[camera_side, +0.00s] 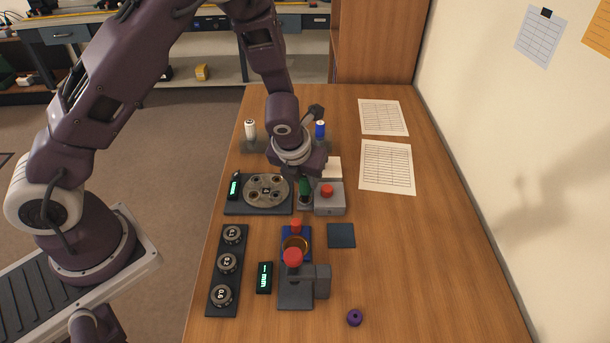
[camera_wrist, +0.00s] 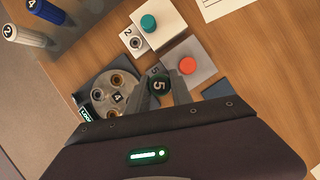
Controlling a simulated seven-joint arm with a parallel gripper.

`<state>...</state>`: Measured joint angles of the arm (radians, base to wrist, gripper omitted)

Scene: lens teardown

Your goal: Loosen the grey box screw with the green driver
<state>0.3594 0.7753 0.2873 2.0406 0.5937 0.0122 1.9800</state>
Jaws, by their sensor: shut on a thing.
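My gripper (camera_side: 304,182) is shut on the green driver (camera_side: 305,188), which stands roughly upright. The grey box also shows in the wrist view (camera_wrist: 205,82). The grey box screw is hidden beneath the driver and fingers. I cannot tell whether the driver's tip touches it.
A round plate with several holes (camera_side: 265,179) sits close left, beside a green-lit display (camera_side: 234,188). A white box with a teal button (camera_wrist: 148,22) stands behind. White (camera_side: 250,129) and blue (camera_side: 320,129) drivers stand farther back. A red-knobbed fixture (camera_side: 293,258) is in front.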

